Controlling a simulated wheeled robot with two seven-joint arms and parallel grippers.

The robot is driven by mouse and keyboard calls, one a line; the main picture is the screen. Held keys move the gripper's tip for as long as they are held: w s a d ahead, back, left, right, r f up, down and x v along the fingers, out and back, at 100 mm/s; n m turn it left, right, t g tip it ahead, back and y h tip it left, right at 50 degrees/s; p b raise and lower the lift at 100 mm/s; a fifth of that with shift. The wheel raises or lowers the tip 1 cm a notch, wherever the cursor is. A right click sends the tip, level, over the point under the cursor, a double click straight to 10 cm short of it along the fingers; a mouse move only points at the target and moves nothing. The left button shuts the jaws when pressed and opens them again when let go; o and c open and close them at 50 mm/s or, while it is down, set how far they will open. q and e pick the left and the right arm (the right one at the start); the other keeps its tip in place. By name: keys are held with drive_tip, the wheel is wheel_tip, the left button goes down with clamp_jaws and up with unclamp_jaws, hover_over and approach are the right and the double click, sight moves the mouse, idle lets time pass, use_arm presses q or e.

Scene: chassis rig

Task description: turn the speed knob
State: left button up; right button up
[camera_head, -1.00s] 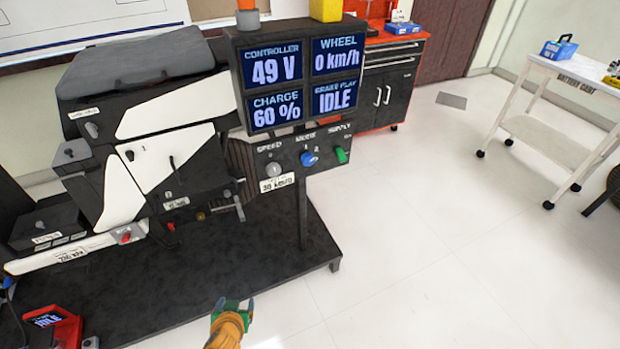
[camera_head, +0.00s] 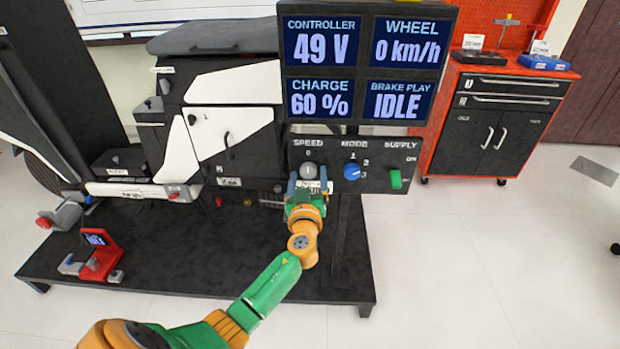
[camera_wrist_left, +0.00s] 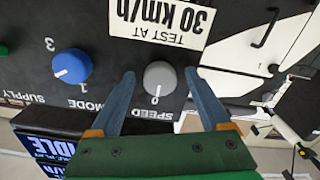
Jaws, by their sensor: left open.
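The grey speed knob (camera_head: 308,171) sits on the dark control panel (camera_head: 378,181) under the SPEED label, with a 0 marked above it. In the left wrist view the speed knob (camera_wrist_left: 160,78) lies between the two blue fingers, and its white mark points towards the 0. My left gripper (camera_head: 308,185) is open in front of the knob. In the left wrist view the gripper's fingers (camera_wrist_left: 160,90) stand on either side of the knob, with gaps showing. My right gripper is not in view.
The blue mode knob (camera_head: 353,171) and the green supply switch (camera_head: 395,179) are to the right on the same panel. A display (camera_head: 366,65) above reads 49 V, 0 km/h, 60 % and IDLE. A black platform (camera_head: 200,250) spreads below.

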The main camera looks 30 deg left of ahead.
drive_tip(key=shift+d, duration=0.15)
use_arm(q)
clamp_jaws()
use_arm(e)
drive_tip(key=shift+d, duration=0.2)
